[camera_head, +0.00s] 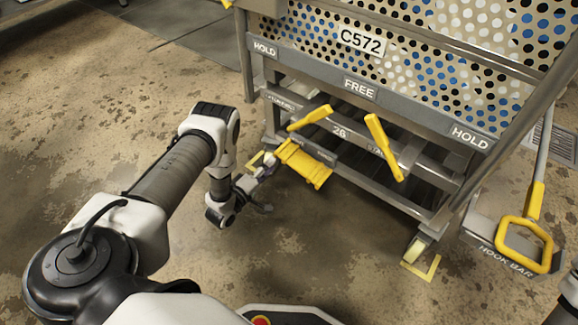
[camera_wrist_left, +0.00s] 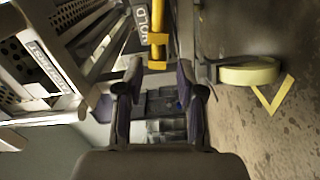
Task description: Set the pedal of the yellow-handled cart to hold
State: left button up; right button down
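The cart (camera_head: 442,60) carries the plate C572 and a grey bar (camera_head: 410,108) lettered HOLD, FREE, HOLD. Low on its near side is a broad yellow pedal (camera_head: 305,164), left of the middle. Two yellow levers, one left (camera_head: 310,117) and one right (camera_head: 384,147), stick out above it. My left gripper (camera_head: 264,186) is low, just left of the pedal. In the left wrist view its fingers (camera_wrist_left: 160,98) are apart with nothing between them. A yellow bar (camera_wrist_left: 157,45) shows just beyond the fingertips, beside HOLD lettering; I cannot tell whether they touch. My right gripper is out of view.
A hook bar with a yellow loop handle (camera_head: 525,245) stands at the right. A caster (camera_head: 417,248) sits by a yellow floor corner mark (camera_head: 422,269); a wheel (camera_wrist_left: 248,72) also shows in the left wrist view. The floor (camera_head: 75,115) to the left is clear.

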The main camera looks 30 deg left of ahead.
aim_at(278, 157)
pick_arm(q)
jog(key=w+b, duration=0.1)
jog(key=w, duration=0.1)
jog(key=w+b, duration=0.1)
jog(key=w, duration=0.1)
jog(key=w+b, duration=0.1)
jog(key=w, duration=0.2)
jog(key=shift+d, duration=0.25)
jog(key=shift+w+r, duration=0.2)
jog(key=shift+w, duration=0.1)
grip_shut()
